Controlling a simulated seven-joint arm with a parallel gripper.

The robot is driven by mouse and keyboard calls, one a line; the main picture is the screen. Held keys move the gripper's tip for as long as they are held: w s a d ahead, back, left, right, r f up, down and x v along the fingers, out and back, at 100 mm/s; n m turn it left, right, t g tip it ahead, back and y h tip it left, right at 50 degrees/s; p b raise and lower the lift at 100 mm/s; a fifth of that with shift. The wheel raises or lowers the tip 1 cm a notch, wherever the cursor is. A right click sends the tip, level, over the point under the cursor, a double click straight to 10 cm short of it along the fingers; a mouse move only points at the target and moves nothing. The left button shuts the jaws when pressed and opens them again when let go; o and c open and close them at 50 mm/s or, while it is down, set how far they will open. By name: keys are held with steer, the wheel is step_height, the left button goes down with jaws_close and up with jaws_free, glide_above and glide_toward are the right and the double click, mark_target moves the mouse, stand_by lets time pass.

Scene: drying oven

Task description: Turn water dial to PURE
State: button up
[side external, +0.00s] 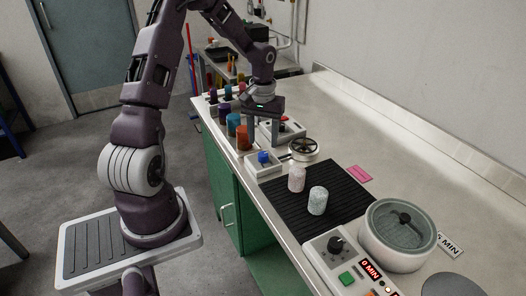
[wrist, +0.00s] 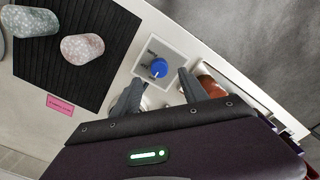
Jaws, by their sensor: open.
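The water dial is a blue knob (side external: 263,157) on a small white square plate (side external: 254,168) near the bench's front edge.
A row of coloured jars, including an orange-brown one (side external: 243,138), stands close by along the front edge. A round device (side external: 303,149) is beside the dial. A black ribbed mat (side external: 335,180) holds two speckled pieces. A control box (side external: 345,262) and lidded pot (side external: 403,233) stand nearer.

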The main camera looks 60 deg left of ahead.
mark_target(263, 154)
step_height(263, 154, down, 5)
steer(key=shift+d+f, duration=0.1)
steer(key=shift+c, duration=0.4)
jaws_close()
